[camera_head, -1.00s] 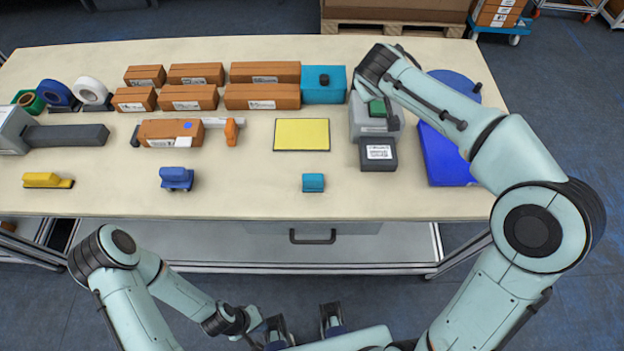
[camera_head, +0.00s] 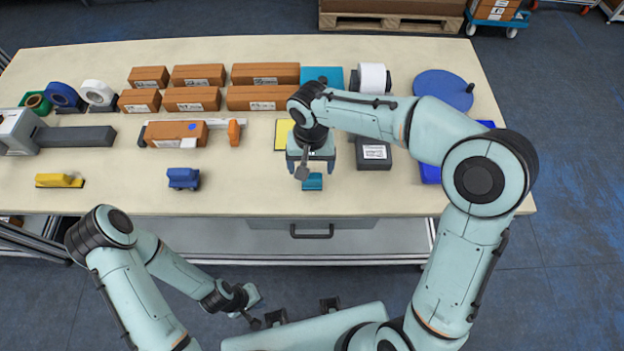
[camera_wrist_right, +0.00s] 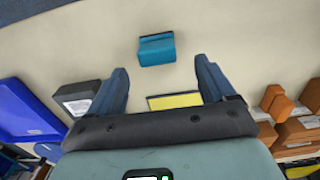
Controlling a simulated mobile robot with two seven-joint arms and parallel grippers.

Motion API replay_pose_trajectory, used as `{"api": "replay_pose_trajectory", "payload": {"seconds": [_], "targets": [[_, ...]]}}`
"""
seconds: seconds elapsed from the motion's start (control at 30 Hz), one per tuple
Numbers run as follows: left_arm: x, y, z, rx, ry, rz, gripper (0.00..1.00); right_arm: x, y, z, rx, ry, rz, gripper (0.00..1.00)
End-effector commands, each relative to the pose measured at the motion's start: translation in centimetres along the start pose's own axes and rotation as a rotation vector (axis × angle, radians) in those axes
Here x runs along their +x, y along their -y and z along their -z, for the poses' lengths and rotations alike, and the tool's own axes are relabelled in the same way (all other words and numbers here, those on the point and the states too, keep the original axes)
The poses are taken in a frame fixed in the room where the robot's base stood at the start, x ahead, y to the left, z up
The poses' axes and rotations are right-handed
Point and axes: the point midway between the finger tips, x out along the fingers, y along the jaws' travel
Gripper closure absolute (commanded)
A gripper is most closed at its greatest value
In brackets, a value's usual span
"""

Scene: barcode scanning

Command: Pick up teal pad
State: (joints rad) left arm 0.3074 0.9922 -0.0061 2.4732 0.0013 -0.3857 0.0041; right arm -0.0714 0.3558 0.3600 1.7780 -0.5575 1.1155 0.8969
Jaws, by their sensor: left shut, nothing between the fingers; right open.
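The teal pad (camera_head: 312,181) is a small teal block near the front edge of the table. It also shows in the right wrist view (camera_wrist_right: 156,49), upper middle, lying on the bare tabletop. My right gripper (camera_head: 311,168) is open just behind the pad in the head view and partly overlaps it. In the right wrist view its two fingers (camera_wrist_right: 163,75) are spread and empty, with the pad beyond their tips. My left gripper (camera_head: 254,295) is shut and empty, low in front of the table. Its fingertips are hard to make out.
A yellow pad (camera_head: 281,136) lies behind my right gripper, partly hidden. A dark box with a label (camera_head: 373,154) stands to the right. A blue toy-like block (camera_head: 184,178) sits to the left. Brown boxes (camera_head: 262,98) line the back. The table around the teal pad is clear.

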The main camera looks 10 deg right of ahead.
Motion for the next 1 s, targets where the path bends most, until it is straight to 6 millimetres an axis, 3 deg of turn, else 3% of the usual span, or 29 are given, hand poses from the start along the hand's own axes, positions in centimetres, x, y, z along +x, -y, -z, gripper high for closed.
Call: {"api": "replay_pose_trajectory", "payload": {"seconds": [0.4, 0.67, 0.7, 0.87, 1.0], "targets": [[0.1, 0.0, 0.0, 0.000, 0.000, 0.000, 1.00, 5.0, -0.3, -0.5, -0.001, 0.001, 0.000, 0.17], [0.0, 0.0, 0.0, 0.000, 0.000, 0.000, 1.00, 5.3, -0.3, -0.5, 0.000, -0.002, 0.000, 0.17], [0.0, 0.0, 0.0, 0.000, 0.000, 0.000, 1.00, 5.3, -0.3, -0.5, 0.000, -0.002, 0.000, 0.20], [0.0, 0.0, 0.0, 0.000, 0.000, 0.000, 1.00, 5.3, -0.3, -0.5, 0.000, -0.002, 0.000, 0.72], [0.0, 0.0, 0.0, 0.000, 0.000, 0.000, 1.00, 5.2, -0.3, -0.5, 0.000, -0.002, 0.001, 0.74]]}}
